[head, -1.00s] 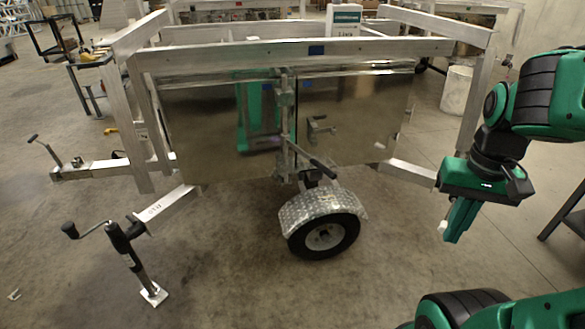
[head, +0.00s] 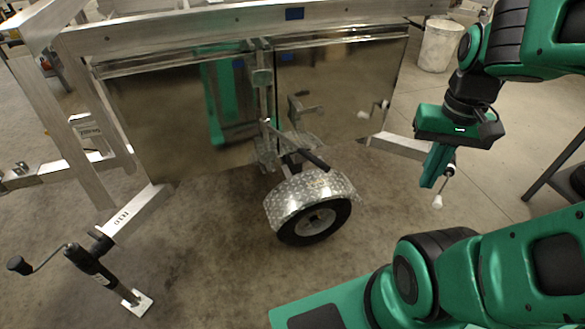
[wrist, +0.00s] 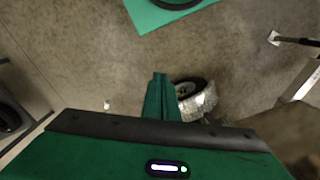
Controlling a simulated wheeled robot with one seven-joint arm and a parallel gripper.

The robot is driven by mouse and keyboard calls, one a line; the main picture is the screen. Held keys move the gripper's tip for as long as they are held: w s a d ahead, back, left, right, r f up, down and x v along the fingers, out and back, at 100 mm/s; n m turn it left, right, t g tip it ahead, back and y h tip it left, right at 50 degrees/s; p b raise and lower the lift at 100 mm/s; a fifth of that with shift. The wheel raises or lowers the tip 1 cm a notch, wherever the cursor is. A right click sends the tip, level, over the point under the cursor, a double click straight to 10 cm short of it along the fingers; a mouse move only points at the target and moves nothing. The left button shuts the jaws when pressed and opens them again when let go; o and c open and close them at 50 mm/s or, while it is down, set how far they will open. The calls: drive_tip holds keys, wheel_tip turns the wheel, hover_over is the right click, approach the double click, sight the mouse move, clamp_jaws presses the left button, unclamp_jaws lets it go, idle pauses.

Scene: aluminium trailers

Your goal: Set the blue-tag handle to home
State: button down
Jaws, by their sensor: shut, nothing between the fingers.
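Another handle, a thin rod with a white knob (head: 437,202), hangs at the right near the trailer's side bar; the knob appears small in the wrist view (wrist: 107,105). I cannot tell which handle the blue tag belongs to. My gripper (head: 429,183) points down beside the white-knobbed rod, shut and empty. Its fingers (wrist: 160,77) also show in the wrist view. Whether it touches the rod is unclear.
A diamond-plate fender (head: 300,195) covers the tyre (head: 320,225). A jack with a crank (head: 90,265) stands at lower left. Shiny side panels (head: 340,90) mirror the handles. A white bucket (head: 440,45) stands behind. A dark table edge is at the right.

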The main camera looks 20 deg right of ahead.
drive_tip(key=w+a+f+m+g+h, duration=0.1)
drive_tip(key=w+a+f+m+h, duration=0.15)
drive_tip(key=w, duration=0.45)
drive_tip(key=w+a+f+m+g+h, duration=0.1)
drive_tip(key=w+a+f+g+h, duration=0.15)
drive_tip(key=w, duration=0.35)
drive_tip(key=w+a+f+m+h, duration=0.2)
drive_tip(key=w+f, duration=0.2)
drive_tip(key=w, duration=0.3)
drive_tip(key=w+a+f+m+t+h, duration=0.1)
drive_tip(key=w+a+f+t+h, duration=0.15)
drive_tip(key=a, duration=0.55)
drive_tip(key=w+a+f+m+t+h, duration=0.1)
drive_tip(key=w+a+f+t+h, duration=0.2)
drive_tip(key=a, duration=0.5)
drive_tip(key=w+a+f+m+t+h, duration=0.1)
drive_tip(key=a+f+t+h, duration=0.2)
drive_tip(key=a+f, duration=0.35)
drive_tip(key=r+x, duration=0.1)
drive_tip(key=x, duration=1.1)
drive_tip(key=shift+d, duration=0.2)
drive_tip(key=shift+w, duration=0.15)
